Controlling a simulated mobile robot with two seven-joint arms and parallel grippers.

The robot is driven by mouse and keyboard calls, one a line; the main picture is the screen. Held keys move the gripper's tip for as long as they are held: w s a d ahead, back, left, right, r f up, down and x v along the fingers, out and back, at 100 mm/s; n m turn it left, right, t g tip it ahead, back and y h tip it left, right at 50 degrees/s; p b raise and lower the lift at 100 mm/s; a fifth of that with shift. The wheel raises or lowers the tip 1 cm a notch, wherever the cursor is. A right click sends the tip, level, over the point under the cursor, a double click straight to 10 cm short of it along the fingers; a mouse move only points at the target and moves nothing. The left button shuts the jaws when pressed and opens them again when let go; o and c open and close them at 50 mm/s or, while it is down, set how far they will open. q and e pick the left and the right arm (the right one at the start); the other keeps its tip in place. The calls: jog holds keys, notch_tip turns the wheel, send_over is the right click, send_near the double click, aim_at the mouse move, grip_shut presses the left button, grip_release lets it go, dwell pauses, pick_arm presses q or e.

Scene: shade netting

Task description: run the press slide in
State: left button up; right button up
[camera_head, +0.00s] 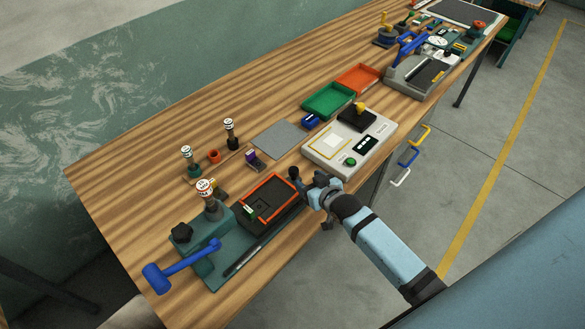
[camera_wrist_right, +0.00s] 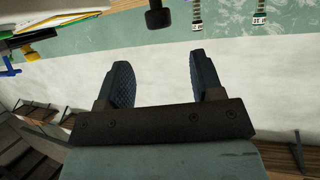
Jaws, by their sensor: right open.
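The press (camera_head: 205,245) has a dark green base and a blue lever (camera_head: 180,268) at the near left of the bench. Its slide, a dark plate with an orange frame (camera_head: 270,197), lies on the right part of the base. A black knob (camera_head: 294,173) stands at the slide's right end. My right gripper (camera_head: 312,186) is open and empty, just right of the knob and apart from it. In the right wrist view a black knob (camera_wrist_right: 158,17) shows beyond the open fingers (camera_wrist_right: 159,75). My left gripper is not in view.
A grey control box (camera_head: 325,160) with a yellow-topped lever stands close right of my gripper. Stamps with round tops (camera_head: 230,130), a grey mat (camera_head: 278,138), and green (camera_head: 327,101) and orange trays (camera_head: 358,78) lie behind. Clear floor lies in front of the bench.

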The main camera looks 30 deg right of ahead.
aim_at(294, 170)
jog(key=x, duration=0.4)
jog(key=shift+w, duration=0.1)
jog(key=b+x, duration=0.4)
jog(key=x, duration=0.1)
jog(key=shift+f, duration=0.2)
jog(key=shift+w+b, duration=0.3)
jog(key=shift+b, duration=0.15)
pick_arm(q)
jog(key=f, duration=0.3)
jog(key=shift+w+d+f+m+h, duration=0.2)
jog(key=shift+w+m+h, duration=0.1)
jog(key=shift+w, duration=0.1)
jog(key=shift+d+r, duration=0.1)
